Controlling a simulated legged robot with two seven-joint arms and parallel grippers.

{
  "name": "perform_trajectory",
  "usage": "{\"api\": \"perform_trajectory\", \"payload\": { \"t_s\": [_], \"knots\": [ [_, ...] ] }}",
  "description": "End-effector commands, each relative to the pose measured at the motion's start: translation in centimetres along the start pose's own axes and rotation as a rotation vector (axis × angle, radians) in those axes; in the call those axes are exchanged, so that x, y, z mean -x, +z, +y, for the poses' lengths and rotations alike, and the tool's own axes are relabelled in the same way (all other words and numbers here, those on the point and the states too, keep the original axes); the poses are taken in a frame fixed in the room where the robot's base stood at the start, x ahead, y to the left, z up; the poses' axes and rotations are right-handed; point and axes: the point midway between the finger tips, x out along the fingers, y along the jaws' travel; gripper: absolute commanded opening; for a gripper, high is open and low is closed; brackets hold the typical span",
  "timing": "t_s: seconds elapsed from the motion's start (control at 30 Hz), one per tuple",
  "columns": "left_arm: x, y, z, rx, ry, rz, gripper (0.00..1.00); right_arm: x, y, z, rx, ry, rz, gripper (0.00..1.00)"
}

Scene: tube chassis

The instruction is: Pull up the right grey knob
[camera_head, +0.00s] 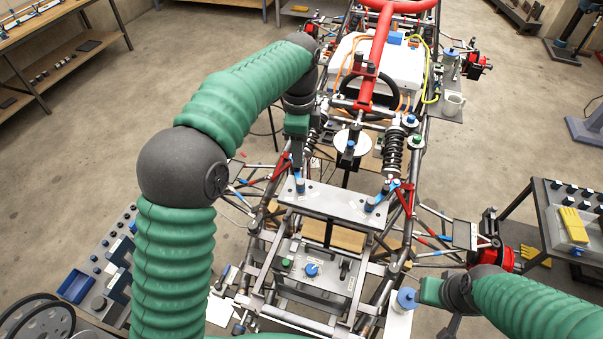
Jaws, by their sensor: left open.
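The tube chassis carries a grey plate (335,204) across its middle. I cannot make out clearly which small part is the right grey knob. My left gripper (298,174) points down at the plate's left end, open, close above the left fitting; contact cannot be told. My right gripper (408,297) comes in low at the right, beside the chassis frame, at a small blue-topped part. Its fingers are too small to read.
A control box (318,275) with a blue dial and a green button sits below the plate. Red steering parts (380,45) and a white box (350,62) are further up. Dampers (393,150) flank the chassis. Benches stand left and right, with open floor (90,130) between.

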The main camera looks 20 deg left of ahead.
Motion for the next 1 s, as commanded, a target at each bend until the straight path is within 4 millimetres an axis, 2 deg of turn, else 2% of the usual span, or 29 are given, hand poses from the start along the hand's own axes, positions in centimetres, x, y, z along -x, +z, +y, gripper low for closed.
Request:
{"api": "perform_trajectory", "payload": {
  "t_s": [0.2,0.43,0.6,0.83,1.0],
  "knots": [
    [-6.0,0.0,-0.5,0.000,0.013,-0.003,0.45,1.5,-0.4,0.0,0.000,0.000,0.000,0.36],
    [-10.7,-0.1,-0.5,0.000,0.009,-0.001,0.45,2.7,-0.7,0.0,0.000,0.000,0.001,0.36],
    [-12.0,0.0,-0.2,0.000,0.004,-0.001,0.45,2.9,-0.7,0.0,0.000,0.000,0.001,0.36],
    [-12.2,-0.1,-0.4,0.000,0.004,-0.001,0.44,2.8,-0.7,0.0,0.000,0.000,0.000,0.36],
    [-12.2,-0.1,-0.6,0.000,0.006,-0.001,0.21,2.8,-0.7,0.0,0.000,0.000,0.000,0.36]
  ]
}}
